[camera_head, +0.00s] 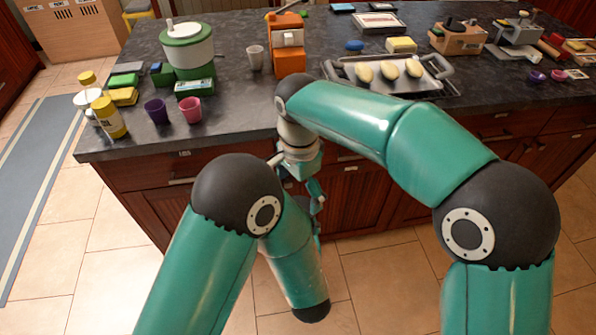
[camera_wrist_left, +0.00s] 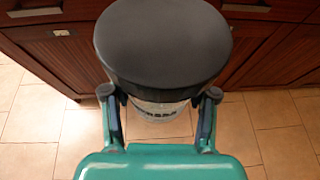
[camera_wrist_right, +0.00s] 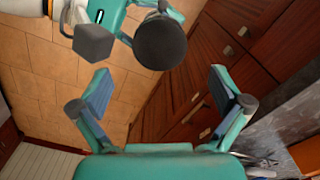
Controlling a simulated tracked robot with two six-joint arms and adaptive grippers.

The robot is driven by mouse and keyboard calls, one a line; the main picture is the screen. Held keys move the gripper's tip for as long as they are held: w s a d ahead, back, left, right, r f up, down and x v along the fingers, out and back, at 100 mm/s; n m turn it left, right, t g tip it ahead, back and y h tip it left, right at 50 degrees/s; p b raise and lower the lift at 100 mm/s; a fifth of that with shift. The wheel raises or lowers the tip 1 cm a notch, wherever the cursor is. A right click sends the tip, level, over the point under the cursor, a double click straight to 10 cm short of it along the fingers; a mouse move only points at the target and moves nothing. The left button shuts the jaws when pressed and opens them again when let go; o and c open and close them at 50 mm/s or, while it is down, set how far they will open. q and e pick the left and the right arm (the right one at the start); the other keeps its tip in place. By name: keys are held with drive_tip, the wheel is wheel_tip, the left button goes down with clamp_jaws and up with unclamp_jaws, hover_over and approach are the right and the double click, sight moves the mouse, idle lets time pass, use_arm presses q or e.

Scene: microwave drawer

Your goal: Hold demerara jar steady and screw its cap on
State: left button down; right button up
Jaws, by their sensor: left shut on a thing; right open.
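The demerara jar (camera_wrist_left: 158,108) is clear glass and shows only in part under a broad dark grey cap (camera_wrist_left: 163,42) in the left wrist view. The cap sits over the jar's mouth; whether its thread is engaged cannot be told. My left gripper (camera_wrist_left: 160,96) is shut on the jar, one finger on each side below the cap. In the right wrist view the cap (camera_wrist_right: 160,44) lies beyond the fingertips of my right gripper (camera_wrist_right: 158,78), which is open and empty. In the head view my right gripper (camera_head: 303,166) is in front of the cabinets, and the jar cannot be made out.
The dark counter (camera_head: 235,95) stands ahead, above wooden cabinets (camera_head: 350,195). On it are a purple cup (camera_head: 156,111), a pink cup (camera_head: 190,110), an orange machine (camera_head: 289,50) and a tray (camera_head: 440,72) with pale oval items. The tiled floor before it is clear.

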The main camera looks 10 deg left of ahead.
wheel_tip(320, 180, up, 6)
drive_tip(key=shift+f, duration=0.1)
drive_tip(key=shift+w, duration=0.1)
idle(0.5)
drive_tip(key=w+d+f+n+t+y, duration=0.15)
drive_tip(key=d+f, duration=0.25)
drive_tip(key=f, duration=0.7)
drive_tip(key=w+d+f+n+y, duration=0.1)
drive_tip(key=w+d+f+y, duration=0.15)
drive_tip(key=f, duration=0.75)
drive_tip(key=s+d+f+n, duration=0.2)
drive_tip(key=s+d+f, duration=0.3)
drive_tip(key=s+f, duration=0.3)
drive_tip(key=s+d+f+n, duration=0.2)
drive_tip(key=s+d+f, duration=0.3)
drive_tip(key=s, duration=0.9)
wheel_tip(320, 180, down, 3)
drive_tip(key=shift+r+n+g, duration=0.1)
drive_tip(key=shift+n+g, duration=0.25)
drive_tip(key=shift+g, duration=0.1)
use_arm(q)
drive_tip(key=shift+a, duration=0.1)
